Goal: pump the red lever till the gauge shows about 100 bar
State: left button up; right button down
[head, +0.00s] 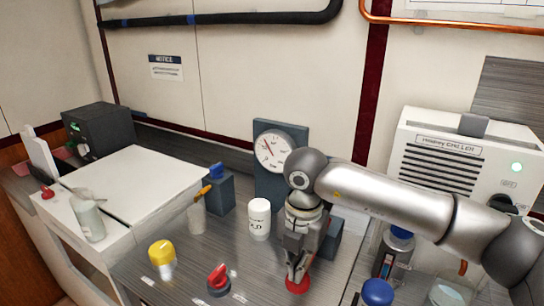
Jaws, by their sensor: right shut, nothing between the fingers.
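The round gauge (272,149) has a white dial on a dark upright plate behind my right arm. Its red needle points up and to the left; the numbers are too small to read. My right gripper (296,268) points down and is shut and empty, with its fingertips at a red round part (298,286) near the front of the bench. That part may belong to the red lever; the gripper hides much of it, and I cannot tell whether they touch. A grey block (331,238) stands behind the gripper. My left gripper is not in view.
A red knob (218,278) and a yellow-capped post (161,258) stand left of the gripper. A blue knob (377,291) is at right.

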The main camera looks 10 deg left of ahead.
notch_tip(320, 180, up, 9)
jog(key=p, duration=0.4)
jog(key=shift+f, duration=0.2)
jog(key=shift+f, duration=0.1)
dwell(0.8)
jog(key=shift+f+b, duration=2.4)
jog(key=shift+f, duration=0.5)
jog(key=shift+r, duration=0.15)
jog(key=shift+r+p, duration=0.8)
jog(key=shift+r, duration=0.4)
jog(key=shift+r+p, duration=0.8)
jog(key=shift+r, duration=0.85)
